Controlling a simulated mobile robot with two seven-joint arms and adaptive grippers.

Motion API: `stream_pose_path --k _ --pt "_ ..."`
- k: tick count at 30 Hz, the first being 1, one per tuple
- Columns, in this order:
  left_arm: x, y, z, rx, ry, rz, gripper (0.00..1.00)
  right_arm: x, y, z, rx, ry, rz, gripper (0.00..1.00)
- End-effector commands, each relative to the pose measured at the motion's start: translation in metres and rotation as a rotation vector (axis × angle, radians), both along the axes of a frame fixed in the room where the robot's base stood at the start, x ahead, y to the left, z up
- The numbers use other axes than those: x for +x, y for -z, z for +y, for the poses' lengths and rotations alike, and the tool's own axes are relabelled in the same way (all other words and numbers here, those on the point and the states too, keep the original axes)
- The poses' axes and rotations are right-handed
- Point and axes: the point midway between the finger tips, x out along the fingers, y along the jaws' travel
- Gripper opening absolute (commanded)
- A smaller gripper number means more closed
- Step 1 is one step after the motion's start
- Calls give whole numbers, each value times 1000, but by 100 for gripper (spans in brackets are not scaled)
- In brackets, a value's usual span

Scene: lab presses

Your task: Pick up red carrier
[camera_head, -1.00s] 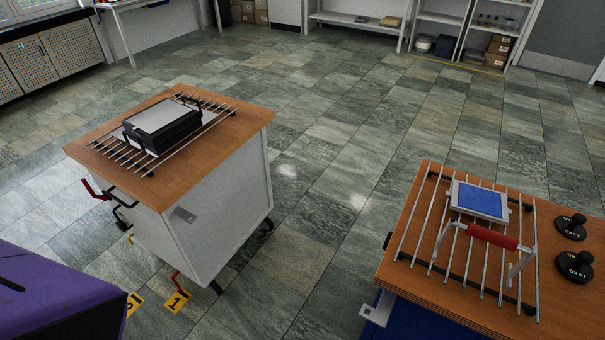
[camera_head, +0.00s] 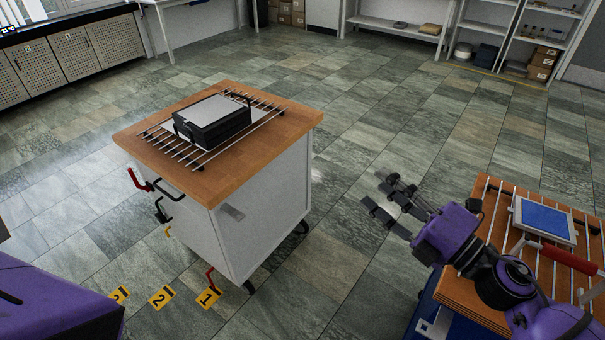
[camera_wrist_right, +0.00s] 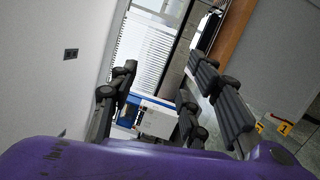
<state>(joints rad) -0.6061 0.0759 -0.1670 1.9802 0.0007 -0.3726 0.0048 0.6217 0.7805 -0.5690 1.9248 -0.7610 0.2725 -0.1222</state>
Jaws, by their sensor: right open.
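The red carrier's red grip (camera_head: 570,257) shows at the right edge of the head view. It stands on metal bars beside a light-framed blue panel (camera_head: 546,220); my right arm hides part of its lower side. My right gripper (camera_head: 384,198) is open and empty, over the floor left of that cart. It also shows in the right wrist view (camera_wrist_right: 165,95), its fingers spread with nothing between them. My left gripper is not in view.
The right wooden cart top (camera_head: 465,270) carries the bars. Another wooden-topped cart (camera_head: 285,125) bears a black box with a pale top (camera_head: 212,112). Numbered yellow markers (camera_head: 208,298) lie at its foot. Open floor lies between the carts.

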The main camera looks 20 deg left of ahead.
Motion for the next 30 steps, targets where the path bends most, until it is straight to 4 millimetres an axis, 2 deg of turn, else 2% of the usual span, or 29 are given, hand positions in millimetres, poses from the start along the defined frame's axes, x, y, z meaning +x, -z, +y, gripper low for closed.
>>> stream_pose_path --k 2,4,5,7,8,11,12,15,18,22,25,30 --pt "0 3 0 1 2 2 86 -8 -9 12 -222 -156 -233 44" --pt "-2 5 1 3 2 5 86 -15 -1 10 -439 -296 -424 44" --pt "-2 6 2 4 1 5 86 -16 6 4 -543 -358 -501 44" --pt "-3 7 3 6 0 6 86 -11 27 -27 -818 -503 -664 44" --pt "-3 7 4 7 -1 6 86 -5 36 -48 -952 -569 -723 44" --pt "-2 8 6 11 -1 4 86 21 58 -138 -1384 -769 -826 44" --pt "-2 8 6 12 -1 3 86 31 59 -177 -1540 -840 -830 44" --pt "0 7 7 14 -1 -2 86 46 52 -263 -1854 -991 -773 44" --pt "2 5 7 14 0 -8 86 48 41 -321 -2046 -1104 -681 44" --pt "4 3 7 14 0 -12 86 45 33 -356 -2154 -1191 -599 44" --pt "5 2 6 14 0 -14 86 45 36 -366 -2174 -1211 -578 44" --pt "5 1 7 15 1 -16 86 48 53 -373 -2172 -1211 -578 44"
